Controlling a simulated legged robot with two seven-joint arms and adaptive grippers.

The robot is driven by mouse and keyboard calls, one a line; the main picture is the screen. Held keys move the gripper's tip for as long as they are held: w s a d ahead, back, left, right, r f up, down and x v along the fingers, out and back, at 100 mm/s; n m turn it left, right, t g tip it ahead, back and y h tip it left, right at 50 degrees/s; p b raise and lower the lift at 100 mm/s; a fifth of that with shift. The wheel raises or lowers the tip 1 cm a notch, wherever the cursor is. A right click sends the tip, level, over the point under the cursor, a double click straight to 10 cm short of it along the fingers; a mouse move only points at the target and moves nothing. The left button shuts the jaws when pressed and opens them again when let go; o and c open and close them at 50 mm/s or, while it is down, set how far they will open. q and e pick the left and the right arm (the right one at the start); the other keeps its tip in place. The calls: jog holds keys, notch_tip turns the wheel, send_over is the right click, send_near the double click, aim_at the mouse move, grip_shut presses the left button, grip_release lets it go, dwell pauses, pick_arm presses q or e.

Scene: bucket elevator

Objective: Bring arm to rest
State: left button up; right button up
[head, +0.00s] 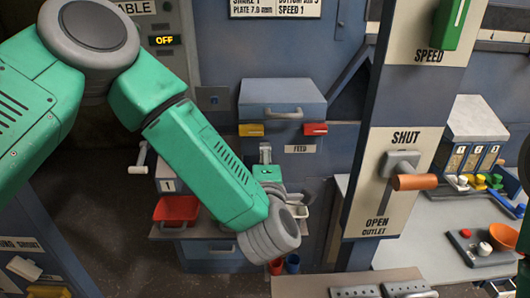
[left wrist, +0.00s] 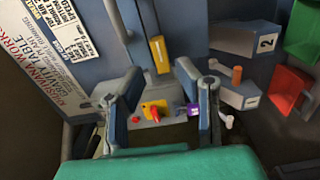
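My left arm (head: 205,165) comes in from the left in the head view and reaches down across the machine front to its grey wrist joint. Its gripper cannot be made out there. In the left wrist view my left gripper (left wrist: 165,78) has its two fingers well apart with nothing held between them. Beyond the fingers is a panel with a yellow plate and red knob (left wrist: 155,111), apart from them as far as I can tell. My right gripper is not in view; only a green sliver shows at the head view's right edge.
The outlet lever (head: 410,180) with its orange handle is on a post right of my left arm. A red tray (head: 176,211) is beside the forearm. The FEED drawer box (head: 282,105) is behind it. A bench with coloured knobs (head: 480,182) stands at the right.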

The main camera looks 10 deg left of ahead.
pick_arm(q)
jog(key=s+a+f+m+g+h+b, duration=0.15)
jog(key=s+f+m, duration=0.25)
jog(key=f, duration=0.5)
jog(key=s+f+m+g+h+b, duration=0.25)
jog(key=s+f+m, duration=0.2)
jog(key=f, duration=0.45)
jog(key=s+a+f+m+g+h+b, duration=0.1)
jog(key=s+f+m+g+h, duration=0.25)
jog(key=f, duration=0.55)
jog(key=s+a+f+m+g+b, duration=0.1)
jog(key=s+a+f+m+g, duration=0.2)
jog(key=s, duration=0.5)
jog(key=s+a+f+m+g+y+b, duration=0.1)
jog(key=s+a+f+m+g, duration=0.2)
jog(key=s+a+f, duration=0.2)
jog(key=s+a+f+m+g+y, duration=0.1)
jog(key=s+a+f+m+g, duration=0.2)
jog(key=s, duration=0.8)
jog(key=shift+a+f+m+b, duration=0.3)
jog(key=shift+a+f+b, duration=0.1)
jog(key=shift+a+f, duration=0.35)
jog(key=shift+d+f+y, duration=0.1)
jog(key=shift+d+y, duration=0.05)
jog(key=shift+y, duration=0.1)
